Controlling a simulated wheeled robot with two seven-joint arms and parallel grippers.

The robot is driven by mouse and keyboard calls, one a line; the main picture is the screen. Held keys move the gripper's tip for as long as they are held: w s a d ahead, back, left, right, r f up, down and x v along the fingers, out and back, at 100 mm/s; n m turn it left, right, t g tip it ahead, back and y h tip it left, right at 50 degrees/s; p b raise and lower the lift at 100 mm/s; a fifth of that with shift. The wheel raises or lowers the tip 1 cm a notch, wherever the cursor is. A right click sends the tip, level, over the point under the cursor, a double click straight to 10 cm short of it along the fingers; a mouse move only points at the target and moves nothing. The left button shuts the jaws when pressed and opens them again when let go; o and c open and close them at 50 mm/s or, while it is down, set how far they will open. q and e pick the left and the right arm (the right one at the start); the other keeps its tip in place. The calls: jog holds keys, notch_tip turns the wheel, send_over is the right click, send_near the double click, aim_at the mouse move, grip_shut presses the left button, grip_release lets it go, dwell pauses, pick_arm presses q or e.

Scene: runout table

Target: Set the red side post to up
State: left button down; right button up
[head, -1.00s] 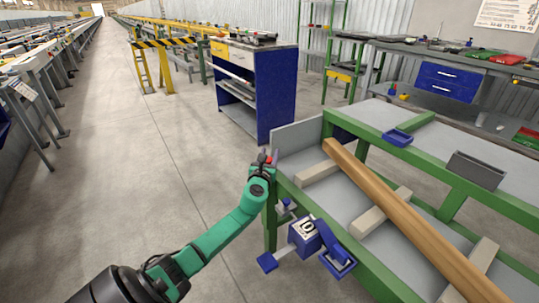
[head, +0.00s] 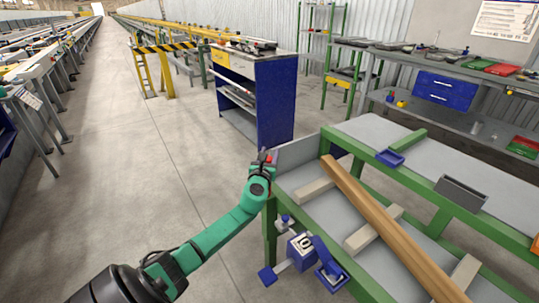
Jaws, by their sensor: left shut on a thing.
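The red side post (head: 268,157) shows as a small red tip at the near-left corner of the green-framed runout table (head: 296,152), beside its grey end plate. My green left arm reaches in from the bottom left. My left gripper (head: 264,161) is at that corner, shut on the red side post. The fingers and wrist hide most of the post, so I cannot tell its full position. My right gripper is not in view.
A long wooden beam (head: 385,222) lies across pale wooden bearers on the table. A blue clamp-like unit with a dial (head: 301,243) juts from the near side. A blue cabinet (head: 275,100) stands behind.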

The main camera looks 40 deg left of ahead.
pick_arm(q)
notch_tip(320, 180, up, 12)
jog(key=p, duration=0.9)
jog(key=shift+r, duration=0.15)
jog(key=shift+a, duration=0.1)
jog(key=shift+c, duration=1.9)
grip_release()
jog(key=shift+r, duration=0.1)
jog(key=shift+f, duration=0.2)
jog(key=v, duration=1.4)
jog(key=shift+s+d+p, duration=0.2)
jog(key=shift+p, duration=0.1)
